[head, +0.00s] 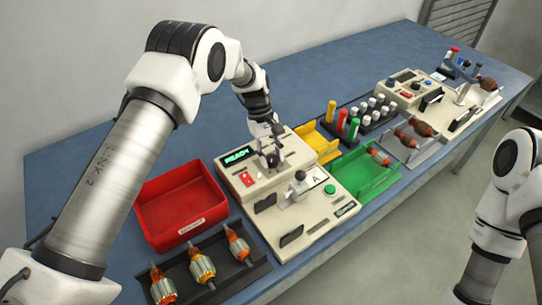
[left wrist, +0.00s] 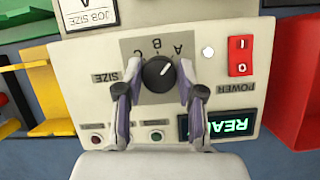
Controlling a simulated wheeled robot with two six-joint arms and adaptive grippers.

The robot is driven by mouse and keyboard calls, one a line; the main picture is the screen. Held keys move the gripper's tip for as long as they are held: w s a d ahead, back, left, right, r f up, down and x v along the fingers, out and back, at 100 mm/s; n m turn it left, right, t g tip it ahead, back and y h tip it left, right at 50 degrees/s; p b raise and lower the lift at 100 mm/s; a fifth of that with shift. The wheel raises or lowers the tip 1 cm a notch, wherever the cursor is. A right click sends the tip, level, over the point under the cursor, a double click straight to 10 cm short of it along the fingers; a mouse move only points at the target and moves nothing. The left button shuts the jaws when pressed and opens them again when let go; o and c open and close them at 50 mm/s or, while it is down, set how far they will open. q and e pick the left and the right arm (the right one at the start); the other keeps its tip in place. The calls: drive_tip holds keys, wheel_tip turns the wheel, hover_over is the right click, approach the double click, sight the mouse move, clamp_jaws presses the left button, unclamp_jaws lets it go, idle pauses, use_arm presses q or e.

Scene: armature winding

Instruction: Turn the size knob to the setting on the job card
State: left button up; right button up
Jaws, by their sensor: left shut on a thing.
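The size knob (left wrist: 157,74) is black and round with a white pointer mark, on a panel lettered A, B and C. In the left wrist view, where the lettering is upside down, the mark slants up and right, toward A. My left gripper (left wrist: 159,84) is shut on the knob, one finger on each side. In the head view my left gripper (head: 269,152) is over the machine's control panel and hides the knob. The job card (left wrist: 88,14) reads "JOB SIZE" and A; it also shows in the head view (head: 314,184). My right gripper is out of frame.
The winding machine (head: 320,212) has a lit READY display (head: 238,155) and a red power switch (left wrist: 241,56). A red bin (head: 180,205), a black rack of armatures (head: 238,276), a yellow bin (head: 318,148) and a green bin (head: 362,186) stand close by.

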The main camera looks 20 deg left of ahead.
use_arm(q)
drive_tip(key=shift+s+f+m, duration=0.1)
drive_tip(key=shift+f+m, duration=0.1)
drive_tip(key=shift+m, duration=0.2)
drive_tip(key=o, duration=1.1)
drive_tip(key=shift+o, duration=0.2)
drive_tip(key=shift+r, duration=0.1)
drive_tip(key=v, duration=1.2)
drive_tip(key=shift+w, duration=0.25)
drive_tip(key=shift+d, duration=0.15)
